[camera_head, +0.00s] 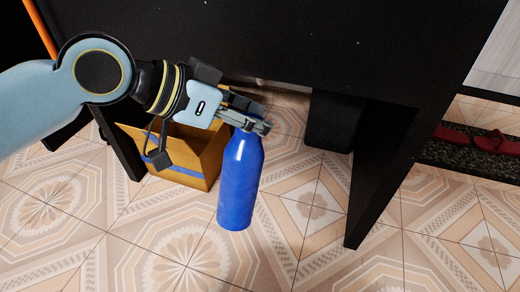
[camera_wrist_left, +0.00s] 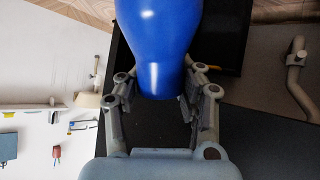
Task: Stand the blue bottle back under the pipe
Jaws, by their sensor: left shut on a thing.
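The blue bottle (camera_head: 239,185) is nearly upright over the tiled floor, under the front of a black counter. I cannot tell whether its base touches the floor. My left gripper (camera_head: 246,120) is shut on its neck and hides its top. In the left wrist view the bottle (camera_wrist_left: 160,35) fills the top middle, with my left gripper's fingers (camera_wrist_left: 163,82) on both sides of its neck. A grey, bent pipe (camera_wrist_left: 297,75) shows at the right of that view. My right gripper is not in view.
An open cardboard box (camera_head: 190,155) stands on the floor behind and left of the bottle. A black bin (camera_head: 333,120) hangs or stands under the counter (camera_head: 400,45). A black leg panel (camera_head: 375,185) is to the right. Red slippers (camera_head: 490,142) lie on a dark mat. The front floor is clear.

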